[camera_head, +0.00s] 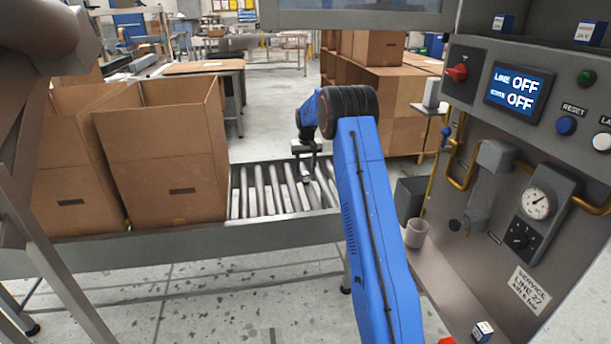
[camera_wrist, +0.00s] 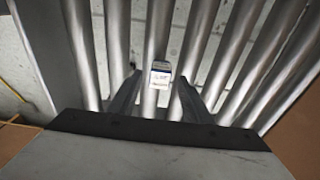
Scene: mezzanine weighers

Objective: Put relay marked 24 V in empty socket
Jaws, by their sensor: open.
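My gripper (camera_head: 308,160) is over the roller conveyor, at the end of my blue arm. In the wrist view its two dark fingers (camera_wrist: 158,80) are apart. A small white and blue block (camera_wrist: 160,75), which looks like a relay, shows between the fingertips against the rollers; its marking is too blurred to read. A blue and white relay (camera_head: 590,32) at the panel's top right carries a label that looks like 24 V. Another relay (camera_head: 503,22) sits left of it, label unreadable. A third (camera_head: 482,331) lies low on the ledge. I cannot make out an empty socket.
The roller conveyor (camera_head: 275,192) runs below my gripper. Open cardboard boxes (camera_head: 165,150) stand on its left part. The grey control panel (camera_head: 540,130) at right has a screen (camera_head: 518,90) reading OFF, knobs and a gauge. A cup (camera_head: 416,233) stands on the ledge.

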